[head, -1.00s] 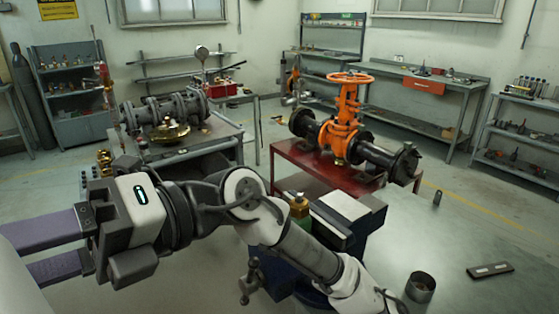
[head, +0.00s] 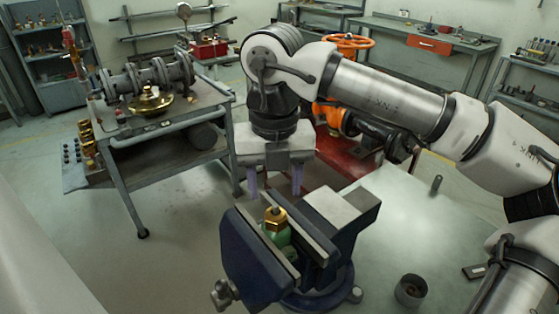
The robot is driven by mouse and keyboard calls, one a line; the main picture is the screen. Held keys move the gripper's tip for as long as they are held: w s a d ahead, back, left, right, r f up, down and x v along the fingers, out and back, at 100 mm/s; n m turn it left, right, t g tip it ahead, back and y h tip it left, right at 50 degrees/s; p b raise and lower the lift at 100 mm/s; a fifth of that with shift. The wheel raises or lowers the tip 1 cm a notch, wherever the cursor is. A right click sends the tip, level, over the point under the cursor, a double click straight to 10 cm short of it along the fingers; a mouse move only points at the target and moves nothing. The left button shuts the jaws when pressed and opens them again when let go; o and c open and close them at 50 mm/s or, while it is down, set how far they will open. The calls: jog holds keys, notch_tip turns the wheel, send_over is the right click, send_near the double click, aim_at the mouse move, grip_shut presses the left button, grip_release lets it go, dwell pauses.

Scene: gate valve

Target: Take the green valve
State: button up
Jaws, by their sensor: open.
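The green valve (head: 277,238) has a brass hexagonal top and sits between the jaws of a dark blue bench vise (head: 250,262). Its lower part is hidden by the vise. My gripper (head: 273,192) points down above the valve, with its two purple fingers apart and nothing between them. The fingertips are close to the far side of the vise jaws in the picture. I cannot tell their exact height over the valve.
The vise stands on a grey bench (head: 400,235) with a metal cup (head: 411,290) at its front right. An orange gate valve (head: 335,115) on a red table is behind my arm. A cart (head: 190,108) with flanged pipe stands at the left.

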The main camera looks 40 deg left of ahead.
aim_at(275, 205)
jog(key=shift+w+a+f, duration=0.1)
jog(key=shift+w+f, duration=0.1)
jog(key=shift+w, duration=0.1)
jog(key=shift+s+f+b, duration=0.3)
jog(key=shift+f+b, duration=0.05)
jog(key=shift+b, duration=0.05)
notch_tip(275, 205, down, 3)
jog(key=shift+f+b, duration=0.15)
jog(key=shift+b, duration=0.75)
jog(key=shift+w+f+b, duration=0.1)
jog(key=shift+f+b, duration=1.2)
jog(key=shift+b, duration=0.1)
jog(key=c, duration=1)
